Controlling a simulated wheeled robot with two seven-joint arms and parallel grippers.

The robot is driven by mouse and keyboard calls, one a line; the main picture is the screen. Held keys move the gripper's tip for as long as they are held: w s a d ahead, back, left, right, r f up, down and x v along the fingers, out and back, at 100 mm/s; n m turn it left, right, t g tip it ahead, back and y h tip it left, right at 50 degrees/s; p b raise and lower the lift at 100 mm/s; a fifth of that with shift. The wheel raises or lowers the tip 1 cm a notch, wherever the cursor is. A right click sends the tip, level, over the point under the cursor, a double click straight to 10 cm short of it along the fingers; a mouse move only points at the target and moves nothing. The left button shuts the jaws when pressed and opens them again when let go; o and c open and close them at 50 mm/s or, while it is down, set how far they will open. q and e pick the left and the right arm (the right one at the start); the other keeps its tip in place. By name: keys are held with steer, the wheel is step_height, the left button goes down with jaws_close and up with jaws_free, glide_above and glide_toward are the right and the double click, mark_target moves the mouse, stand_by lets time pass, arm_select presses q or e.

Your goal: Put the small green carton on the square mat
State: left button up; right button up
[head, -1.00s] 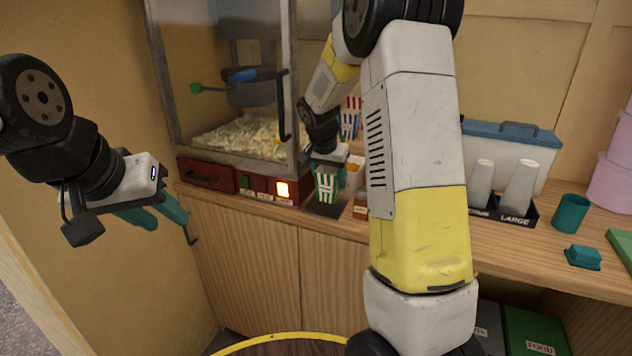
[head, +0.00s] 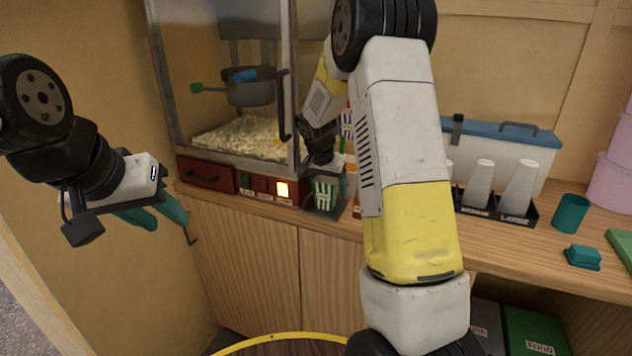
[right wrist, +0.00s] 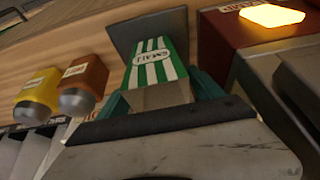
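The small green carton (head: 326,195) is white with green stripes and stands upright over the dark square mat (head: 311,208), in front of the popcorn machine. In the right wrist view the carton (right wrist: 153,62) shows the word SMALL, with the grey mat (right wrist: 122,34) behind its base. It looks to rest on the mat, but its bottom edge is hard to make out. My right gripper (right wrist: 160,92) has a teal finger close against each side of the carton and appears shut on it. My left gripper (head: 160,213) is open and empty, off the counter at left.
The popcorn machine (head: 240,145) is directly behind and left of the mat. A yellow bottle (right wrist: 40,92) and a brown-red bottle (right wrist: 84,82) stand beside the mat. Cups in a black holder (head: 515,213), a teal cup (head: 570,213) and a teal block (head: 583,257) are further right.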

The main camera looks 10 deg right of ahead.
steer(key=shift+r, duration=0.1)
steer(key=v, duration=1.2)
steer(key=s+a+r+n+t+y, duration=0.1)
steer(key=s+r+n+y, duration=0.1)
steer(key=s, duration=1.3)
steer(key=s+a+r+n+t+y, duration=0.1)
steer(key=s+r+n, duration=0.4)
steer(key=s, duration=1)
steer(key=shift+a+t+y, duration=0.3)
steer(key=shift+a+y, duration=0.4)
steer(key=shift+y, duration=0.1)
